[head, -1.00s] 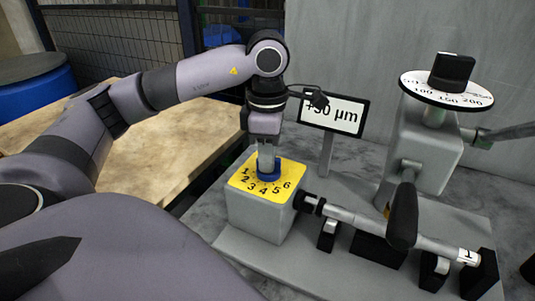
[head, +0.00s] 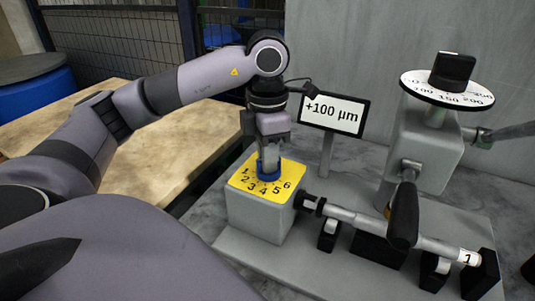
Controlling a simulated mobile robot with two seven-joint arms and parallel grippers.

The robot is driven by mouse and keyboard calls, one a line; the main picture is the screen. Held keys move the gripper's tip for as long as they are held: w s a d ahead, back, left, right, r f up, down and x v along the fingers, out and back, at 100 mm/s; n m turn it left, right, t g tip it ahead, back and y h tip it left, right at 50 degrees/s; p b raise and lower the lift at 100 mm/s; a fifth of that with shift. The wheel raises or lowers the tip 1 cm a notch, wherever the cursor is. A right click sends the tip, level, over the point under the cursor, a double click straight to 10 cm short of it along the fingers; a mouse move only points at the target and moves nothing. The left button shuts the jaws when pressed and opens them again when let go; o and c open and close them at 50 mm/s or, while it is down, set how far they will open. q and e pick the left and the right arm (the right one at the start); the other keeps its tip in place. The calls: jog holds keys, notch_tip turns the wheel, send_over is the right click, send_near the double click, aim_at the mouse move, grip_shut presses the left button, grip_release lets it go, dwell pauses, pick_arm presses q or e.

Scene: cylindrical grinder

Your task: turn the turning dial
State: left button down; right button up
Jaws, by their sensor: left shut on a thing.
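The blue turning dial (head: 268,174) sits upright on a yellow plate (head: 240,182) numbered 1 to 6, on top of a grey block (head: 255,217). My left gripper (head: 269,163) points straight down over it, with its fingers shut on the dial. The fingers partly hide the dial, and I cannot tell which number it points to. A display (head: 335,113) behind it reads +100 µm. My right gripper is not in view.
At right stands a grey column with a white numbered disc (head: 420,91) and black knob (head: 452,72). A silver shaft (head: 345,215) with a black lever (head: 403,215) lies beside the block. A wooden table (head: 165,165) is at left.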

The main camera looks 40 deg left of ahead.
pick_arm(q)
jog(key=shift+r, duration=0.1)
jog(key=c, duration=1.1)
grip_release()
notch_tip(320, 180, up, 6)
jog(key=shift+f+p, duration=0.1)
jog(key=shift+p, duration=0.45)
jog(key=shift+r+p, duration=0.3)
jog(key=shift+r, duration=0.35)
